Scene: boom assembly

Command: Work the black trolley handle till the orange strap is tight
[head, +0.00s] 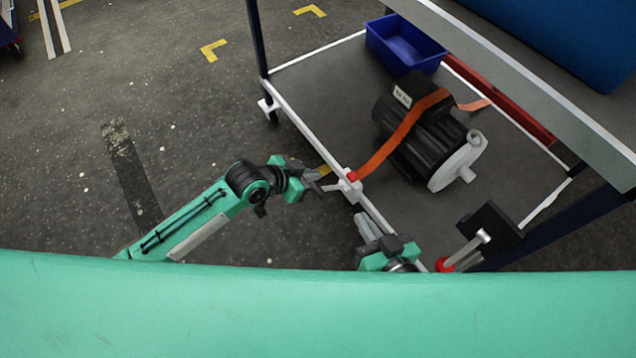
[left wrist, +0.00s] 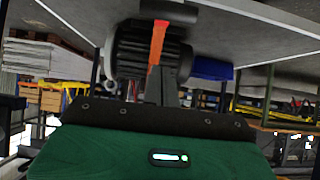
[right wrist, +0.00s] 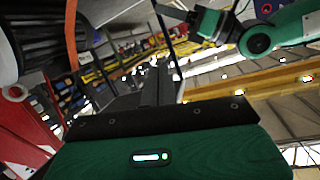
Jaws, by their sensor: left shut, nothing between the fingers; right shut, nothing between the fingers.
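The orange strap (head: 392,143) runs over a black motor (head: 430,140) on the trolley shelf, down to a small red part (head: 352,176) at the white rail. In the left wrist view the strap (left wrist: 157,42) meets a dark cylinder (left wrist: 168,12), which may be the black handle; I cannot be sure. In the head view I cannot clearly make out the handle. My left gripper (head: 322,180) is shut and empty, just left of the red part. My right gripper (head: 364,222) is shut and empty, below it along the rail. Whether either touches the handle is unclear.
The trolley's white rail (head: 305,122) edges the lower shelf. A blue bin (head: 405,45) and a red beam (head: 510,105) lie beyond the motor. A black bracket (head: 492,228) stands right of my right gripper. The upper shelf (head: 540,75) overhangs at right. Floor at left is clear.

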